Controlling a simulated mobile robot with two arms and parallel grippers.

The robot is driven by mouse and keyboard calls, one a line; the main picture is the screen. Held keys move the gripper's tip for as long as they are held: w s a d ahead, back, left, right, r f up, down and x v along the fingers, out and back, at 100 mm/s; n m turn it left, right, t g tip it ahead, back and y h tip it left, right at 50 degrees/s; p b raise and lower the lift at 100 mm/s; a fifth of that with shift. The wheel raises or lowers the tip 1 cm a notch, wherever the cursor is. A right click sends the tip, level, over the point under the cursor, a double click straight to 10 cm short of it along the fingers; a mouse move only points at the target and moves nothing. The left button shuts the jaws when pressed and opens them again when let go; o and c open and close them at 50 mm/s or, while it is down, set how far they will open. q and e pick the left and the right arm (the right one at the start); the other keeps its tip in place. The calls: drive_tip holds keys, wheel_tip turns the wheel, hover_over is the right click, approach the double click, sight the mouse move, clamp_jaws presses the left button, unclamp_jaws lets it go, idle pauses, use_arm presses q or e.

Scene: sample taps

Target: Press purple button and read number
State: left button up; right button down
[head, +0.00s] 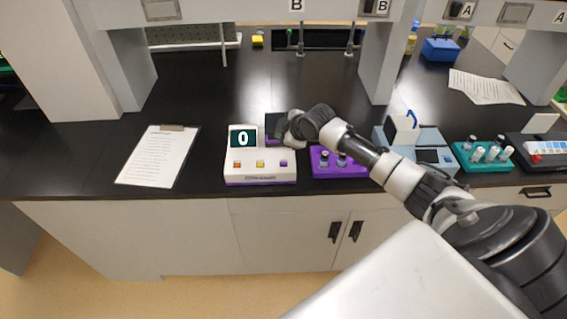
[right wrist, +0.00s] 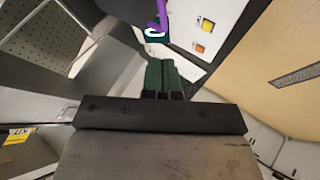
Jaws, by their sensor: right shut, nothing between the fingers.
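The white sample box (head: 260,172) stands on the black bench in the head view. Its dark screen (head: 243,137) reads 0. Along its front are an orange button (head: 237,164), a yellow button (head: 260,164) and the purple button (head: 283,164) at the right end. My right gripper (head: 284,130) is above and behind the box's right end, apart from the purple button. In the right wrist view its green fingers (right wrist: 161,76) are together and empty. That view shows the orange and yellow buttons; I cannot make out the purple one there. My left gripper is out of view.
A purple rack (head: 340,164) with dark-capped vials stands close right of the box, partly behind my right arm. A blue-grey device (head: 434,157) and a teal rack (head: 484,157) stand farther right. A clipboard (head: 158,157) lies left, with clear bench between it and the box.

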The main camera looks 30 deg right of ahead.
drive_tip(key=shift+f, duration=0.15)
drive_tip(key=b, duration=0.7)
hover_over(283, 164)
wheel_tip(283, 164, down, 8)
drive_tip(key=shift+r, duration=0.2)
drive_tip(key=shift+f, duration=0.5)
drive_tip(key=shift+f, duration=0.15)
idle(0.9)
drive_tip(key=shift+f+b, duration=0.25)
drive_tip(key=shift+b, duration=0.15)
drive_tip(key=shift+a+f, duration=0.1)
drive_tip(key=shift+f, duration=0.35)
idle(0.4)
drive_tip(key=shift+r, duration=0.1)
drive_tip(key=shift+r+p, duration=0.6)
drive_tip(key=shift+r, duration=0.15)
